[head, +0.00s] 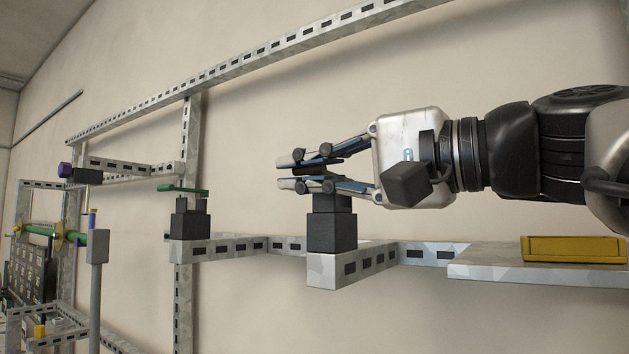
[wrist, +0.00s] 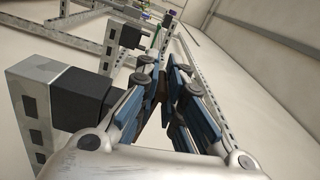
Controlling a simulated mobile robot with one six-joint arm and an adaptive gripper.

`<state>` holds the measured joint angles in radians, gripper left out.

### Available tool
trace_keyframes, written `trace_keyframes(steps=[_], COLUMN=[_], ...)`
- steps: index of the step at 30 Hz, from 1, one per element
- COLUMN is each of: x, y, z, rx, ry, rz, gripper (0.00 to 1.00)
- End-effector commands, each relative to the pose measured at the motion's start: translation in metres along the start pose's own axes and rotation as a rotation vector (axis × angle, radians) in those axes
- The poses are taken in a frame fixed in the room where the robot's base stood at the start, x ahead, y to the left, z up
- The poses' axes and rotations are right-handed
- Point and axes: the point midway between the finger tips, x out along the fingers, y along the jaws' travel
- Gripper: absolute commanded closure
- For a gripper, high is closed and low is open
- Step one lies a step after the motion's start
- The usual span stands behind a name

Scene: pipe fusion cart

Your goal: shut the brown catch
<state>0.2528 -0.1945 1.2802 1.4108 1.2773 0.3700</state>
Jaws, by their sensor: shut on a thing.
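The brown catch (head: 322,171) shows as a dark brown strip between the fingers of my gripper (head: 291,173), above a black block (head: 332,233) on the end of a metal bracket. My gripper comes in from the right and is shut on the catch, its fingers one above the other. In the wrist view the blue-padded fingers of my gripper (wrist: 164,78) close around a small brown part (wrist: 153,99); the black block (wrist: 83,98) is to their left. The fingers hide most of the catch, so I cannot tell its exact angle.
A green catch (head: 183,188) sits on another black block (head: 191,222) to the left. A purple knob (head: 64,170) is farther left. A yellow tray (head: 573,248) lies on a metal shelf (head: 500,262) at the right. A perforated rail (head: 270,62) runs above my gripper.

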Motion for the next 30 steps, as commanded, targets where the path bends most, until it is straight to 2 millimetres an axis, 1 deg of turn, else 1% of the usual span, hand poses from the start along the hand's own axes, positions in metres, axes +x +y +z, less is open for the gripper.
trace_keyframes(steps=[7,21,22,30], x=[-0.0006,-0.0006,-0.0006,-0.0002], y=[0.0006,0.001,0.0011,0.0034], z=[0.0032,0.0034,0.0034,0.0026], rx=[-0.071,-0.082,-0.082,-0.076], ry=[0.001,0.0,0.0,0.0], rz=[-0.008,-0.007,-0.007,-0.003], gripper=[1.0,1.0,0.9,0.72])
